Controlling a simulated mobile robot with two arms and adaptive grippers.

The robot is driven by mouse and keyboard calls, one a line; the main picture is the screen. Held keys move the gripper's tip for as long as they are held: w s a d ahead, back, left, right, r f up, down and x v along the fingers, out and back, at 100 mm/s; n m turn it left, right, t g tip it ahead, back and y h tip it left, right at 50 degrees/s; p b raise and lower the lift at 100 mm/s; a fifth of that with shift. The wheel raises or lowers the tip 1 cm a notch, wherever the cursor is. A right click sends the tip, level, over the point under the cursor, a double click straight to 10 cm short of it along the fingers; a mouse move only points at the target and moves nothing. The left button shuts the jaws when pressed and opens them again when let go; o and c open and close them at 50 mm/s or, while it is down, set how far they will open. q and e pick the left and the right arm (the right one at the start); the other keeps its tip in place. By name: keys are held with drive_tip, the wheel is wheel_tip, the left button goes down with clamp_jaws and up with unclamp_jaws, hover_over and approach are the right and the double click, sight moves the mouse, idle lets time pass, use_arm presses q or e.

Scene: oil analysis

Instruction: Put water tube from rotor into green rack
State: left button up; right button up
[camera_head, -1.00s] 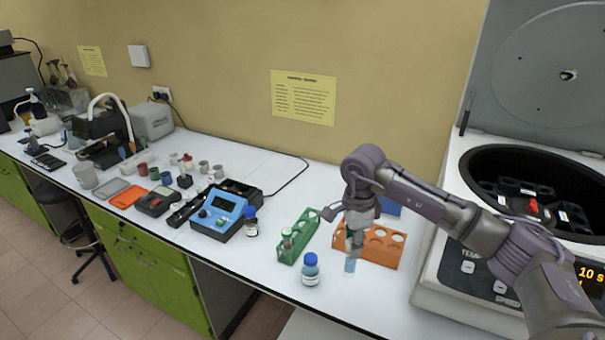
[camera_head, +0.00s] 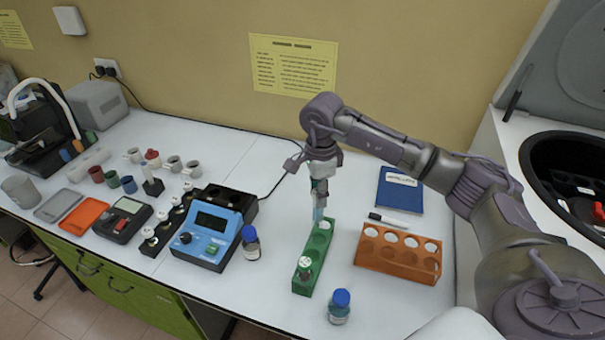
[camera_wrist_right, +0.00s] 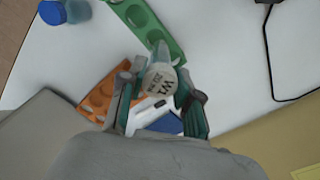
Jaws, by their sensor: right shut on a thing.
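My right gripper (camera_head: 320,182) is shut on the water tube (camera_head: 318,213), which hangs roughly upright with its pale blue lower part showing. The tube's round cap, marked W1 (camera_wrist_right: 160,82), sits between the fingers in the wrist view. The tube is by the far end of the green rack (camera_head: 308,285); I cannot tell whether its tip is above a hole or just behind the rack. The green rack also shows in the wrist view (camera_wrist_right: 172,48). Another tube (camera_head: 304,268) stands in its near end. The centrifuge with the rotor (camera_head: 585,195) is open at the right. My left gripper is not in view.
An orange rack (camera_head: 370,260) stands right of the green rack, with a marker (camera_head: 388,220) and blue book (camera_head: 400,190) behind. Blue-capped bottles (camera_head: 339,307) (camera_head: 251,243) stand in front and left. A blue device (camera_head: 210,240) is further left.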

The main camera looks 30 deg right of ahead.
sight(319, 226)
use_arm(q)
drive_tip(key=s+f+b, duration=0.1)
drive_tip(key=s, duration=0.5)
use_arm(e)
drive_tip(key=shift+s+f, duration=0.6)
drive_tip(key=shift+s, duration=0.25)
drive_tip(key=f+b, duration=0.1)
drive_tip(key=f, duration=0.1)
drive_tip(key=f+b, duration=0.1)
drive_tip(key=shift+w+f, duration=0.35)
drive_tip(key=shift+s+f, duration=0.1)
drive_tip(key=shift+f, duration=0.25)
drive_tip(key=shift+f+b, duration=0.4)
drive_tip(key=shift+b, duration=0.05)
wheel_tip(319, 226, down, 3)
drive_tip(key=shift+f+b, duration=0.2)
drive_tip(key=shift+b, duration=0.9)
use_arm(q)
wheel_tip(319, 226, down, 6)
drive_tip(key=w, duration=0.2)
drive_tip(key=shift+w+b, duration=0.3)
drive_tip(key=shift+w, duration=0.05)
use_arm(e)
drive_tip(key=shift+f, duration=0.4)
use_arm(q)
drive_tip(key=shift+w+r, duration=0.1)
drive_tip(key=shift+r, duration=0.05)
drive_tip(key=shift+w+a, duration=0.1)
use_arm(e)
drive_tip(key=o, duration=1)
